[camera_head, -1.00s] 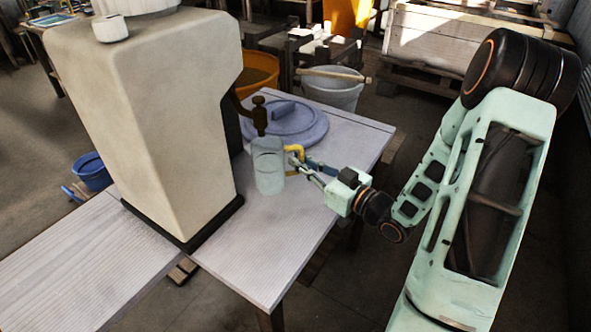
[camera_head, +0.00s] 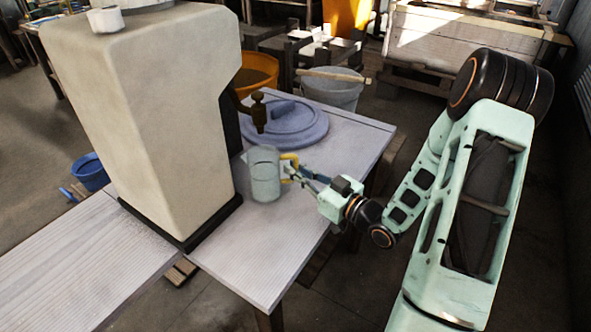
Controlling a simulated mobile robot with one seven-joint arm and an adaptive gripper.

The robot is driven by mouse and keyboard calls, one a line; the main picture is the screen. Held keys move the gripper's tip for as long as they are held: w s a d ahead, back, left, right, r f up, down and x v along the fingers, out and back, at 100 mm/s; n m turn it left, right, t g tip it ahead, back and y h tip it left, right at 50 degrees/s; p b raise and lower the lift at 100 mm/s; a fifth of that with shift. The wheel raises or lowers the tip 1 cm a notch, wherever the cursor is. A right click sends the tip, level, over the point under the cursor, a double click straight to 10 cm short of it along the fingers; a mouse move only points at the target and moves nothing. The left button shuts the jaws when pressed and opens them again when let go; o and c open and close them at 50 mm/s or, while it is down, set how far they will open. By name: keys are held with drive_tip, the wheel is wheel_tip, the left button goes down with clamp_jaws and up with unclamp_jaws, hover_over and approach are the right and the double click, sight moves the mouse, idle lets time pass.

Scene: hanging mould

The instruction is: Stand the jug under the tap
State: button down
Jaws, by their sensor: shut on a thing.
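The jug (camera_head: 264,176) is a pale grey-green cylinder with a yellow handle (camera_head: 290,166) on its right side. It is upright, at or just above the table top; I cannot tell if its base touches. My gripper (camera_head: 293,172) is shut on the handle from the right. The brown tap (camera_head: 258,112) juts from the right side of a large beige dispenser (camera_head: 150,110). In this view the jug shows below the tap and nearer to me. Nothing hides the tap's spout from this side.
A round blue-grey lid (camera_head: 290,125) lies on the table (camera_head: 262,250) behind the jug. The table's front part is bare. An orange bucket (camera_head: 257,72) and a grey bucket (camera_head: 333,90) stand behind the table. The dispenser has a dark base.

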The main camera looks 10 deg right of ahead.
drive_tip(key=shift+f, duration=0.2)
drive_tip(key=c, duration=2)
unclamp_jaws()
drive_tip(key=shift+c, duration=0.2)
drive_tip(key=shift+r, duration=0.1)
drive_tip(key=shift+r+p, duration=0.55)
drive_tip(key=v, duration=1.2)
drive_tip(key=shift+p, duration=0.3)
